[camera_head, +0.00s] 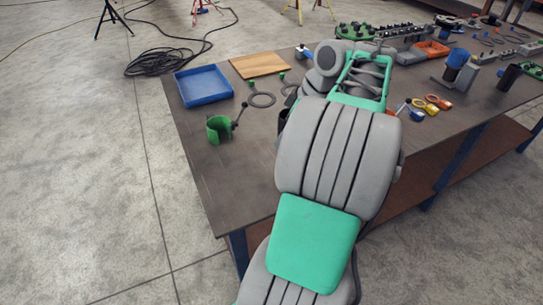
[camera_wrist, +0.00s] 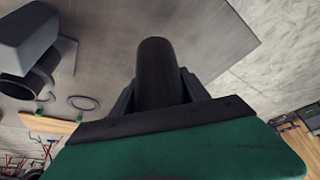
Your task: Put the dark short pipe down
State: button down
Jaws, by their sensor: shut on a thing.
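The dark short pipe (camera_wrist: 157,65) is in my gripper (camera_wrist: 160,92) in the wrist view. It is a plain, near-black cylinder with a rounded outline, and its lower part sits between the two dark fingers. The fingers are shut on it, one at each side. The green gripper body hides what lies below them. The grey tabletop (camera_wrist: 105,30) shows behind the pipe; I cannot tell the height of the pipe above it.
A blue tray (camera_head: 203,85), a wooden board (camera_head: 259,65), a green open holder (camera_head: 219,129) and a dark ring (camera_head: 262,100) lie left of my arm. Orange and yellow rings (camera_head: 432,104) and a blue-and-dark upright part (camera_head: 456,64) are to its right. The front-left tabletop is bare.

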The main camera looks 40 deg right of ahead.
jog(key=x, duration=0.2)
jog(key=w+x, duration=0.1)
jog(key=x, duration=0.1)
jog(key=b+x, duration=0.1)
jog(key=x, duration=0.1)
jog(key=shift+w+a, duration=0.35)
jog(key=shift+a, duration=0.05)
jog(key=shift+d+f, duration=0.1)
jog(key=shift+f, duration=1.3)
jog(key=shift+f, duration=0.2)
jog(key=c, duration=0.5)
grip_release()
